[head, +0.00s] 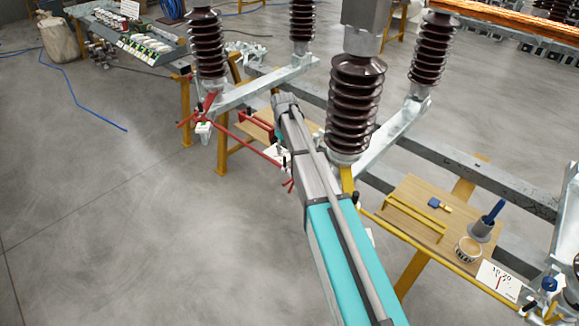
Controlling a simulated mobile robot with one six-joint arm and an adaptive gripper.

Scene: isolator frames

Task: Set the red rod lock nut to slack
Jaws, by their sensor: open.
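A red rod (262,153) runs low beneath the insulator frame, left of my arm, and passes partly behind it. More red linkage (211,103) shows at the foot of the left insulator. I cannot pick out the lock nut on the red rod; it is too small or hidden. My arm reaches up from the bottom edge to a grey joint near the left frame beam. My gripper is not clearly visible; the arm hides the area beyond that joint.
Brown ribbed insulators (355,105) stand on grey beams close right of my arm. A yellow rod (430,240) runs along a wooden board (408,202) with a tin (468,249) and a brush. A white dial card (497,281) is at lower right.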

